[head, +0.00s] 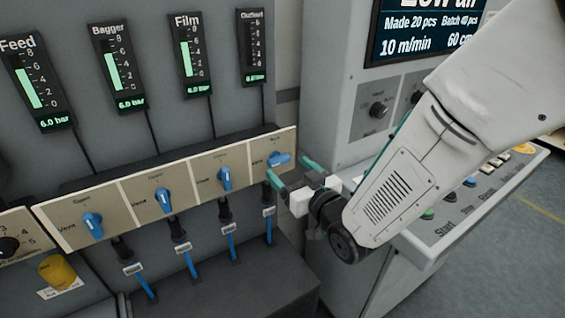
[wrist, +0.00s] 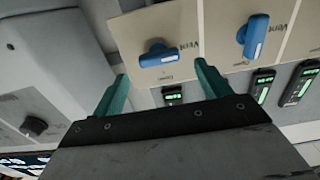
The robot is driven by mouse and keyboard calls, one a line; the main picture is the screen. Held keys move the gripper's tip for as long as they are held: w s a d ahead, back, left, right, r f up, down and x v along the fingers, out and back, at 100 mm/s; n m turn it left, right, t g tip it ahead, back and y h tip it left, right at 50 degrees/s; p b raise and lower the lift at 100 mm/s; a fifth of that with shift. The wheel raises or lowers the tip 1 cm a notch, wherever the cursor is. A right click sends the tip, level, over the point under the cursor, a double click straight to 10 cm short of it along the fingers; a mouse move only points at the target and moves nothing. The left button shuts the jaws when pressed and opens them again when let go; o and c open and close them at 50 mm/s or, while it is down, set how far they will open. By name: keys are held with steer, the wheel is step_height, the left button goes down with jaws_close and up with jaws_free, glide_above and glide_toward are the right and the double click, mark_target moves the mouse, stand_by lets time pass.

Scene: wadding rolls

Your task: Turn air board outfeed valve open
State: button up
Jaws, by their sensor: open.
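The outfeed valve is the rightmost blue knob (head: 279,158) on the beige panel, under the Outfeed gauge (head: 252,45). Its handle lies nearly sideways, unlike the more upright other knobs. The gauge shows no green bar; its small reading is hard to make out. My gripper (head: 292,172) is open, its teal fingers just right of and below the knob, with nothing between them. In the wrist view, the same knob (wrist: 158,54) appears just beyond and between the fingertips (wrist: 161,71), seemingly apart from them.
The film valve knob (head: 224,178) is the neighbour on the left, with its gauge (head: 191,55) showing a green bar. Blue hoses (head: 231,240) hang below the panel. A grey control cabinet (head: 335,100) with a button console (head: 480,190) stands to the right.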

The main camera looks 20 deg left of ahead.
mark_target(282, 161)
steer(key=shift+x, duration=2.1)
steer(key=c, duration=1)
steer(key=shift+d, duration=0.1)
